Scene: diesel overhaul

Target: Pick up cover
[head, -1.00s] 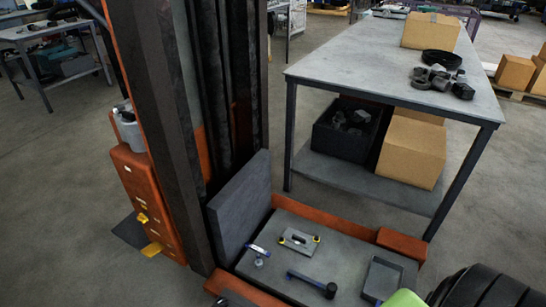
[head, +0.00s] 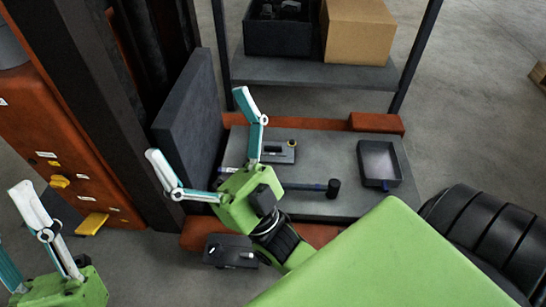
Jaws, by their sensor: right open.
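What looks like the cover, a small dark flat plate with a raised part on top (head: 280,153), lies on the grey platform. My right gripper (head: 198,125) is open, its two white and teal fingers spread wide with nothing between them. It hangs over the left part of the platform, just left of the plate, and one finger overlaps the plate's left end. I cannot tell its height above the plate. My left gripper (head: 22,232) is at the lower left, away from the platform, partly cut off; its fingers are apart and empty.
A hammer (head: 333,188) and a shallow dark tray (head: 362,162) lie on the platform (head: 335,150). A grey upright panel (head: 190,115) stands at its left. Behind is a table shelf (head: 310,73) with a black crate (head: 275,38) and cardboard box (head: 358,32).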

